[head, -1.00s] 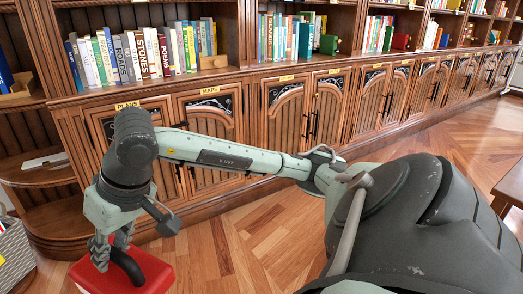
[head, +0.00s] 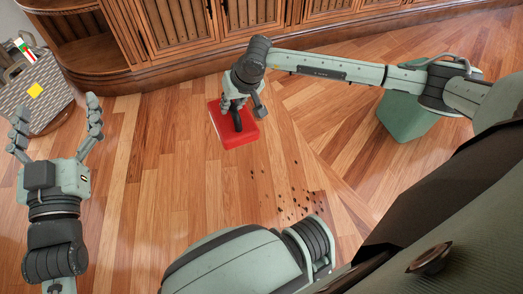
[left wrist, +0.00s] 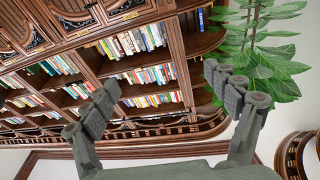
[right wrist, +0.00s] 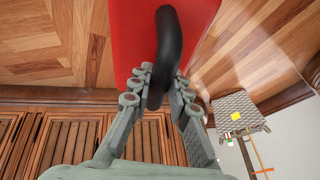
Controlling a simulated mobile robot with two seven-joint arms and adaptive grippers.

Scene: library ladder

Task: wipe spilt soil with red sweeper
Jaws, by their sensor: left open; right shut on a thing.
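The red sweeper (head: 248,133) is a flat red block with a black arched handle (right wrist: 171,45). My right gripper (head: 237,103) is shut on this handle. The red block also fills the top middle of the right wrist view (right wrist: 129,32). In the head view it is at or just above the wood floor; I cannot tell if it touches. Spilt soil (head: 292,197) lies as scattered dark crumbs on the floor, below and right of the sweeper and apart from it. My left gripper (head: 57,122) is open and empty at the left, fingers upward.
A patterned grey basket (head: 40,90) with a yellow note stands at the far left. Wooden cabinets (head: 190,25) line the back. A green box-like block (head: 405,122) is at the right, partly behind my right arm. A leafy plant shows in the left wrist view (left wrist: 262,65).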

